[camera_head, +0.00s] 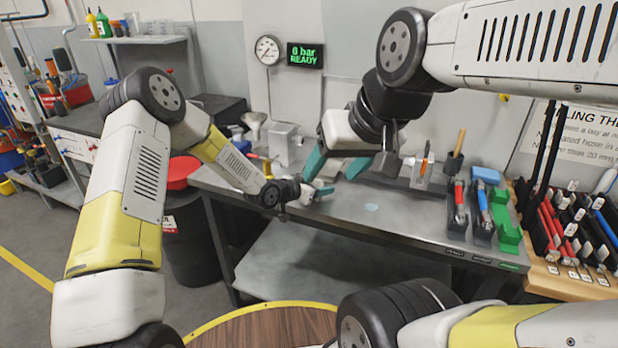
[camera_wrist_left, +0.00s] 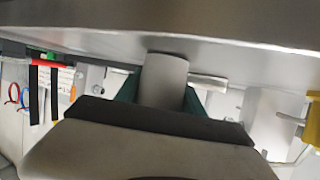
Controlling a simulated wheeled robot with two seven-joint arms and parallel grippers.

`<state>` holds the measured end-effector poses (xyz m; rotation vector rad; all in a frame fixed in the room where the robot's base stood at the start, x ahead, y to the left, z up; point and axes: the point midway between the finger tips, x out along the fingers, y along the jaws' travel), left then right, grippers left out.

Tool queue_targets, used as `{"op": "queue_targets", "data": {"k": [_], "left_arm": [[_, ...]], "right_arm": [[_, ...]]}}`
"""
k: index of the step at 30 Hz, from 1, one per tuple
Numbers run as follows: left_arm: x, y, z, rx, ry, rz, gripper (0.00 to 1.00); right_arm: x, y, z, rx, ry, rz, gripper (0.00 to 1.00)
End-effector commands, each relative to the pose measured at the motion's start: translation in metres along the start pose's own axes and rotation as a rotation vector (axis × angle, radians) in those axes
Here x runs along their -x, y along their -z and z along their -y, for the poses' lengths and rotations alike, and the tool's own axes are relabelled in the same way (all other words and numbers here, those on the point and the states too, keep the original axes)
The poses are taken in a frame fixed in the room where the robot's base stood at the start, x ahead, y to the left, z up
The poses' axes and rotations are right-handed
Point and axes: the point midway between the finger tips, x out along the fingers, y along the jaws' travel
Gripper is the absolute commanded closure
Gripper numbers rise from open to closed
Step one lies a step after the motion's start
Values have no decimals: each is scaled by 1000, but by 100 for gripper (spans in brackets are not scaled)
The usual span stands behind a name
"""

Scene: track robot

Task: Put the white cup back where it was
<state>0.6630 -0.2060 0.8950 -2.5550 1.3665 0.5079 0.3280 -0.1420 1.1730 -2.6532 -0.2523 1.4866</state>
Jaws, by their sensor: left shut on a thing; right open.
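My left gripper (camera_head: 318,191) is low over the left part of the grey workbench (camera_head: 400,215). It is shut on a pale cylinder, which I take for the white cup (camera_wrist_left: 164,80); it also shows as a small light shape in the head view (camera_head: 306,194). In the left wrist view the cup sits between the teal fingers, close to the bench surface; I cannot tell whether it touches. My right gripper (camera_head: 336,169) is open, with its teal fingers spread, just behind and above the left one.
A grey metal block (camera_head: 285,143) stands at the back left of the bench. Red and blue tools in holders (camera_head: 459,203), a green holder (camera_head: 507,232) and a blue sponge (camera_head: 486,175) are at the right. The bench's front middle is clear. A red-lidded bin (camera_head: 181,172) stands left.

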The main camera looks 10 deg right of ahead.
Motion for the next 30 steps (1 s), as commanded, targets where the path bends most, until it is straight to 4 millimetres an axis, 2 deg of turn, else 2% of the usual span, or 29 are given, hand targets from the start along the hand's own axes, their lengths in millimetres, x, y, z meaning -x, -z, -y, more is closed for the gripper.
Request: {"op": "queue_targets", "data": {"k": [6, 7, 10, 22, 26, 30], "left_arm": [[-1, -3, 0, 1, 0, 1, 92], [-1, -3, 0, 0, 0, 0, 52], [-1, -3, 0, 0, 0, 0, 32], [3, 0, 1, 0, 1, 1, 32], [21, 0, 2, 0, 2, 1, 32], [52, 0, 2, 1, 3, 1, 32]], "right_arm": [[0, 0, 0, 0, 0, 0, 37], [0, 0, 0, 0, 0, 0, 37], [0, 0, 0, 0, 0, 0, 37], [0, 0, 0, 0, 0, 0, 37], [0, 0, 0, 0, 0, 0, 37], [0, 0, 0, 0, 0, 0, 37]]}}
